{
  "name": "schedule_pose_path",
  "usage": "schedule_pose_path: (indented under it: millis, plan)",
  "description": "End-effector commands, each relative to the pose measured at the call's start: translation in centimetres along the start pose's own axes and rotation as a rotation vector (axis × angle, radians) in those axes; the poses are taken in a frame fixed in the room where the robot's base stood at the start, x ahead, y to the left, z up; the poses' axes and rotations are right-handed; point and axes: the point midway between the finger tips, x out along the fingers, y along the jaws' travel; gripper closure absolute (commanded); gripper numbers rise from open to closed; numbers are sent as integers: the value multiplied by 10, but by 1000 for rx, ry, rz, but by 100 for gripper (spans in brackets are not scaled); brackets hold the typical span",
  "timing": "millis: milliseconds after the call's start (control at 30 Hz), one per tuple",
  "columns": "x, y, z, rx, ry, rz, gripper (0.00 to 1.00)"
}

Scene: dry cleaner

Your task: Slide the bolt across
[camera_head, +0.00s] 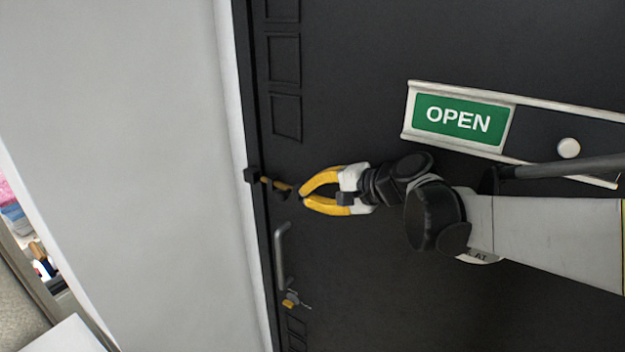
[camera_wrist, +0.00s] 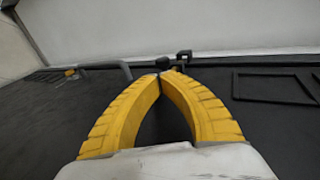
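The bolt (camera_head: 277,185) is a short brass-coloured rod on the dark door, near its left edge in the head view. Its left end reaches a small black keeper (camera_head: 251,175) at the door's edge, and a black piece of the bolt sits by its right end. My gripper (camera_head: 302,192) has yellow fingers pointing left at the bolt. In the wrist view the fingertips (camera_wrist: 164,73) come together, with small black bolt parts just beyond them. The fingertips are close to the bolt's right end; I cannot tell whether they touch it. They hide part of the bolt in the wrist view.
A grey door handle (camera_head: 281,256) and a brass lock with a key (camera_head: 291,299) are below the bolt. A green OPEN sign (camera_head: 458,119) in a sliding frame with a white knob (camera_head: 568,148) is to the right. A pale wall (camera_head: 130,130) lies left.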

Motion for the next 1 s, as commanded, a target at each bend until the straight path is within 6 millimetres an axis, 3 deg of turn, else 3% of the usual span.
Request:
schedule_pose_path:
  millis: [100,300,800,1000]
  plan:
    - [25,1,1,-2,-2,0,100]
    - [48,1,0,-1,-1,0,100]
    - [56,-1,0,0,0,0,100]
    - [79,-12,2,-3,-2,1,100]
